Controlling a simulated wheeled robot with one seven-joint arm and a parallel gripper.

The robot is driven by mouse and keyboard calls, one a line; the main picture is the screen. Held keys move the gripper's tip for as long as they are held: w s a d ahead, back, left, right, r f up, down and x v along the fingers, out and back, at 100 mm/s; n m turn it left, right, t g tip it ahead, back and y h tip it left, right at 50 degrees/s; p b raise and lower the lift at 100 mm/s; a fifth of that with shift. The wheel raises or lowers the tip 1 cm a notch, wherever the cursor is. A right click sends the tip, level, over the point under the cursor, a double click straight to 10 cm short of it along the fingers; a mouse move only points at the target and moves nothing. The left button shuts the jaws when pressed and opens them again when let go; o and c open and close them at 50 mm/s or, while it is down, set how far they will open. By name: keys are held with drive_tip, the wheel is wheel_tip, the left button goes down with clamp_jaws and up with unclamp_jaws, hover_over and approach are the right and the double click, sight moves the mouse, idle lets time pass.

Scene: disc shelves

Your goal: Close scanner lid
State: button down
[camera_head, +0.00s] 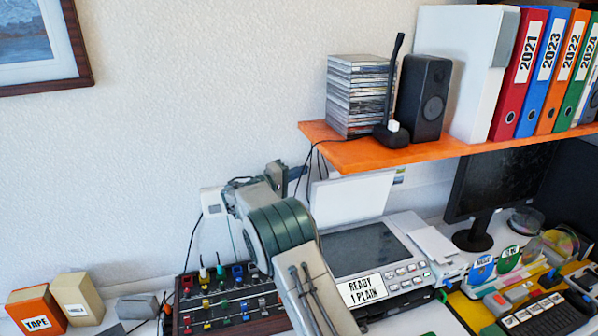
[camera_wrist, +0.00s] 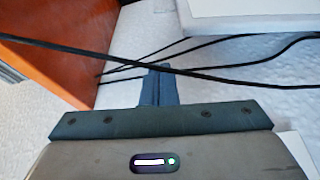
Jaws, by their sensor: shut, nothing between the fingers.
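The scanner (camera_head: 405,250) stands on the desk, with its dark glass bed uncovered and a label reading "READY 1 PLAIN" on its front panel. Its white lid (camera_head: 352,198) stands raised behind the glass, open. My gripper (camera_head: 297,170) is just left of the lid's upper left part, in front of the wall and below the shelf. In the wrist view my gripper (camera_wrist: 158,72) is shut and empty. A white panel edge, apparently the lid (camera_wrist: 250,14), shows at the upper right there, apart from the fingertips. My arm hides the scanner's left side.
The orange shelf (camera_head: 360,153) overhangs the scanner, bearing discs, a speaker and binders; it also fills the wrist view's left (camera_wrist: 65,45). Black cables (camera_wrist: 215,76) cross near my fingers. A monitor (camera_head: 498,180) stands right; a rack of coloured plugs (camera_head: 225,300) lies left.

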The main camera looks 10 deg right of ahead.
sight(316, 164)
drive_tip(key=p+x, duration=0.2)
drive_tip(key=x, duration=0.4)
drive_tip(key=shift+d+r, duration=0.1)
drive_tip(key=shift+d, duration=0.3)
drive_tip(key=shift+s+d+f+p, duration=0.15)
drive_tip(key=shift+s+p, duration=0.1)
drive_tip(key=shift+s, duration=0.35)
drive_tip(key=shift+s+f+p, duration=0.15)
drive_tip(key=shift+s+p, duration=0.15)
drive_tip(key=shift+s, duration=0.25)
drive_tip(key=shift+s+d+f+p, duration=0.15)
drive_tip(key=shift+s+p, duration=0.1)
drive_tip(key=shift+s, duration=0.35)
drive_tip(key=shift+s+f+b, duration=0.1)
drive_tip(key=shift+f+b, duration=0.1)
drive_tip(key=shift+b, duration=0.15)
